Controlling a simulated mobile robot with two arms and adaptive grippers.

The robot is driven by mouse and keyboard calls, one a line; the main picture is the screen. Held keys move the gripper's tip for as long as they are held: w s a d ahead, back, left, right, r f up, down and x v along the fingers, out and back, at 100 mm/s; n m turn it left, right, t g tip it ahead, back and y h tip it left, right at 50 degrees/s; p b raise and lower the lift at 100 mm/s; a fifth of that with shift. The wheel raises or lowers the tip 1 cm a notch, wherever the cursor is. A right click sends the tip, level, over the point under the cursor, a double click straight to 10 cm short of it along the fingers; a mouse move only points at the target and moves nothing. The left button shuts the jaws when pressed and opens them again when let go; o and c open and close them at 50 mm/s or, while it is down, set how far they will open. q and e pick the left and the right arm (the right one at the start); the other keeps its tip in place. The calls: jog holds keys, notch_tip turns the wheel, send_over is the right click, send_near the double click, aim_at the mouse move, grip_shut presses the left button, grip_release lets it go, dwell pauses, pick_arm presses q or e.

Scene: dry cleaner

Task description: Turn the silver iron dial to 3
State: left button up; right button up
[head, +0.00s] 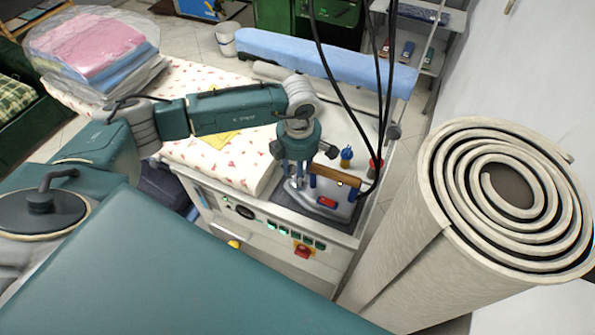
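The silver iron (343,207) sits at the front right corner of the ironing station. It has a brown wooden handle (336,179) on blue posts and a red part (327,202) on its body. I cannot make out a dial or its markings. My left gripper (297,182) points down at the left end of the iron, close to it. The fingers partly cover that end; contact is unclear, and the picture is too small to show how far apart they are. My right gripper is not in view.
Cables hang down behind the iron. Blue (346,156) and red (375,165) items stand behind it. A large rolled carpet (430,230) stands to the right. The station's patterned pad (215,160) extends left, and its front panel (270,225) has green switches and a red one.

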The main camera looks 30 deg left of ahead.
pick_arm(q)
notch_tip(320, 180, up, 12)
jog(key=shift+s, duration=0.2)
jog(key=shift+f, duration=0.15)
